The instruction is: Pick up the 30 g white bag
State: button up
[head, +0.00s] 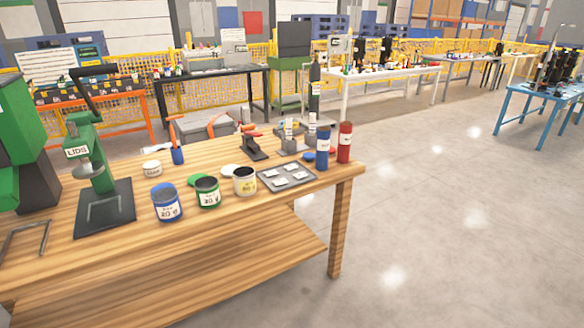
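Several small white packets (281,181) lie flat on a dark grey tray (311,180) near the right end of the wooden table. They may be bags, but their print is too small to read, so I cannot tell which is 30 g. To the tray's left stand a white tub (245,184) with a yellow mark, a green tub (208,194) and a blue tub (168,206), each with a white label. What is inside the tubs does not show clearly. My gripper is not in view.
A blue bottle (323,150) and a red bottle (345,143) stand by the tray on the wooden table (230,235). A green press (88,160) marked LIDS stands at left. Other small tools sit behind the tubs. The concrete floor (440,220) at right is clear.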

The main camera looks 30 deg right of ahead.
aim_at(301, 175)
jog(key=i+z, duration=0.1)
jog(key=z, duration=0.85)
jog(key=i+j+z, duration=0.4)
jog(key=j+z, duration=0.2)
jog(key=i+j+z, duration=0.1)
jog(key=j+z, duration=0.25)
jog(key=i+j+z, duration=0.1)
jog(key=j+z, duration=0.2)
jog(key=j, duration=0.55)
jog(key=i+j, duration=0.15)
jog(key=j, duration=0.7)
jog(key=i+z, duration=0.05)
jog(key=i, duration=0.05)
